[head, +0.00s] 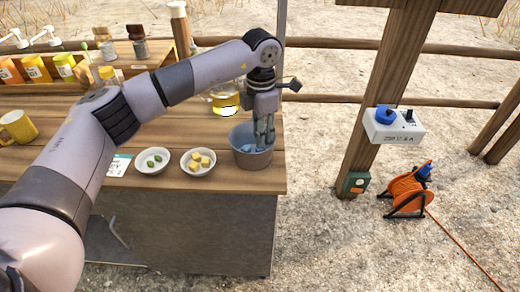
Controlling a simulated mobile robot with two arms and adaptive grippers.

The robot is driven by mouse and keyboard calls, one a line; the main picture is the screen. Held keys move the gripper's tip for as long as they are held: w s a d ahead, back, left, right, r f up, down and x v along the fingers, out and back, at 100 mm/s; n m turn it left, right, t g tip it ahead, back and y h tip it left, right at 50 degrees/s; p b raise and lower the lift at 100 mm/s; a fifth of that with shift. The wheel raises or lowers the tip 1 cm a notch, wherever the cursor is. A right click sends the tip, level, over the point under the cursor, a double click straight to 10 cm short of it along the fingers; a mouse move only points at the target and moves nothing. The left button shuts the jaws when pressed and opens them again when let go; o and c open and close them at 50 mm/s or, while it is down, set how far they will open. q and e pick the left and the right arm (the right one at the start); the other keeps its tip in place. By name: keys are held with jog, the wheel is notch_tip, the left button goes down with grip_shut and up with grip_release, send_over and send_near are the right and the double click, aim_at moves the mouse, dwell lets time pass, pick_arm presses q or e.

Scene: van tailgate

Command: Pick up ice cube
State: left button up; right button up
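A grey bucket (252,158) stands near the right end of the wooden counter. Bluish ice cubes (249,148) show inside it, partly hidden by my fingers and the rim. My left gripper (264,143) points straight down with its fingertips inside the bucket's mouth, at the ice. The fingers look close together, but I cannot tell whether they are on a cube. My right gripper is not in view.
A bowl of yellow chunks (198,169) and a bowl of green pieces (153,168) stand left of the bucket on the counter (70,188). A glass pot of yellow liquid (226,108) stands behind. A yellow mug (18,127) is far left. A wooden post (385,85) stands right.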

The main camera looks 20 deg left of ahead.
aim_at(259, 150)
pick_arm(q)
notch_tip(259, 150, down, 4)
jog(key=shift+a+r+p, duration=0.1)
jog(key=shift+p, duration=0.35)
jog(key=shift+s+f, duration=0.4)
jog(key=shift+f, duration=0.15)
jog(key=shift+w+f, duration=0.25)
jog(key=shift+w, duration=0.1)
jog(key=shift+c, duration=0.9)
jog(key=shift+r, duration=0.15)
jog(key=shift+c, duration=1.2)
